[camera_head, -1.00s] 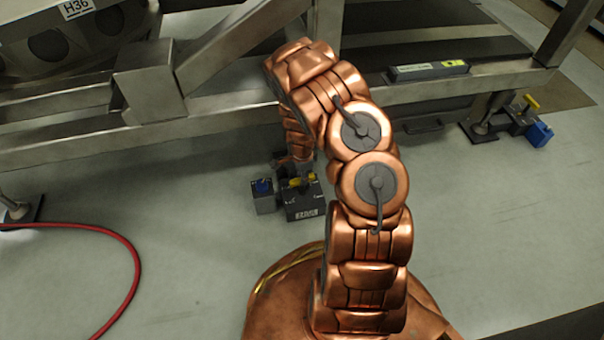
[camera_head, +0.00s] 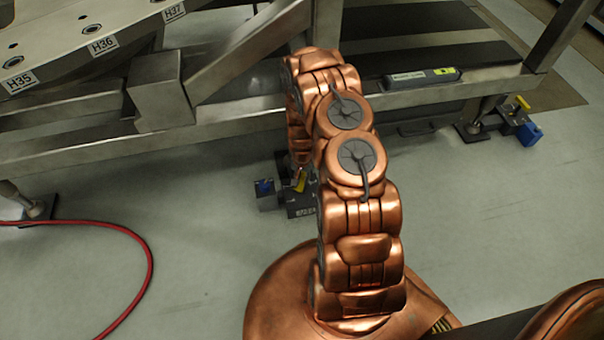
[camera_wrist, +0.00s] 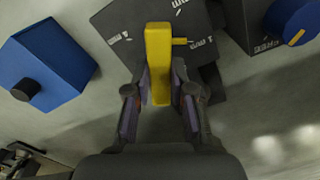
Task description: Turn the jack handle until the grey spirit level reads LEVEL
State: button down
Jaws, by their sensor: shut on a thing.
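The grey spirit level (camera_head: 410,79) lies on the metal frame's beam in the head view. It has a yellow-green patch near its right end; its reading is too small to make out. The yellow jack handle (camera_wrist: 158,58) stands out over a dark jack body (camera_wrist: 120,32) with white marks in the wrist view. My gripper (camera_wrist: 160,88) is shut on the handle, one finger on each side. In the head view the handle (camera_head: 300,183) shows below my arm, tilted; my arm hides the gripper and part of the jack there.
A blue block (camera_wrist: 48,68) with a black knob sits left of the jack. A dark block with a blue dial (camera_wrist: 292,18) is at the right. The heavy frame (camera_head: 160,90) overhangs the floor. A second yellow-handled unit (camera_head: 520,120) stands far right. A red hose (camera_head: 148,255) lies left.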

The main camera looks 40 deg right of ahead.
jog(key=n+p, duration=0.1)
jog(key=n, duration=0.1)
jog(key=n+p, duration=0.1)
jog(key=shift+r+n+p, duration=0.2)
jog(key=shift+n+p, duration=0.2)
jog(key=n+p, duration=0.1)
jog(key=n, duration=0.1)
jog(key=shift+f+n, duration=0.1)
jog(key=shift+n, duration=0.3)
jog(key=shift+w+f+n, duration=0.1)
jog(key=shift+n, duration=2.1)
jog(key=c, duration=1)
grip_release()
